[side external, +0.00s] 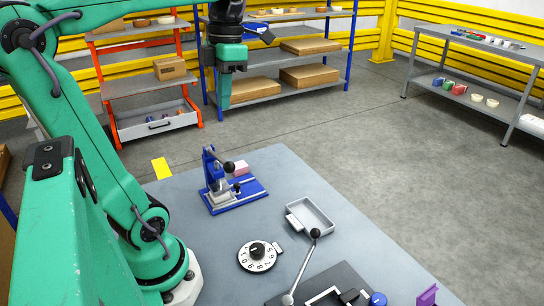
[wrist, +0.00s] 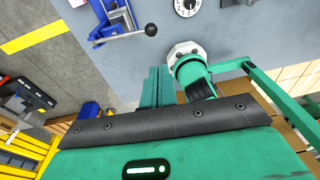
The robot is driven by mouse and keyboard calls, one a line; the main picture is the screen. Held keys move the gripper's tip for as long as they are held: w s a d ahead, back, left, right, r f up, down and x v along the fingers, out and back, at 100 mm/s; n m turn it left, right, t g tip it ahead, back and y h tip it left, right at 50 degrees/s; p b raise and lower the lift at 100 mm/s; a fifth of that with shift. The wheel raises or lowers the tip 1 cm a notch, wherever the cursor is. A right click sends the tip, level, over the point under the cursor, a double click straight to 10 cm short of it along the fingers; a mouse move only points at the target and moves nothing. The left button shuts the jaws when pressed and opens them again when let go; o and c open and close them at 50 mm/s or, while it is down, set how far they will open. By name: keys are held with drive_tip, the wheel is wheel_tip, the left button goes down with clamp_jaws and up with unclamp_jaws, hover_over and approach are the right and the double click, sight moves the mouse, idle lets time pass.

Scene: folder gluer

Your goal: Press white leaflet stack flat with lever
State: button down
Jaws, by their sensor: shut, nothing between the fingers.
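My gripper (side external: 224,106) hangs high above the back of the grey table in the side external view, pointing down, shut and empty. Its closed fingers also show in the wrist view (wrist: 158,72). A blue lever press (side external: 236,196) stands on the table below it, well apart from it. The press lever ends in a black ball (side external: 229,167); the press also shows at the top of the wrist view (wrist: 123,38). A longer grey lever (side external: 302,266) with a black knob rises from a black base at the front edge. I cannot clearly make out the white leaflet stack.
A pink block (side external: 241,168) lies behind the press. A grey tray (side external: 312,215) and a white numbered dial (side external: 260,256) stand on the table (side external: 200,240). A purple part (side external: 427,296) is at the front right. Shelves stand behind; the air around my gripper is clear.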

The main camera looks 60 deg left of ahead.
drive_tip(key=shift+f, duration=0.15)
hover_over(227, 164)
wheel_tip(227, 164, down, 10)
wheel_tip(227, 164, down, 2)
drive_tip(key=shift+f, duration=0.25)
drive_tip(key=shift+w+f, duration=0.2)
drive_tip(key=shift+f, duration=0.25)
idle(0.3)
drive_tip(key=shift+d+f, duration=0.3)
drive_tip(key=shift+f, duration=0.6)
drive_tip(key=shift+d+f, duration=0.3)
drive_tip(key=shift+f, duration=0.65)
drive_tip(key=shift+d+f, duration=0.3)
drive_tip(key=shift+f, duration=0.6)
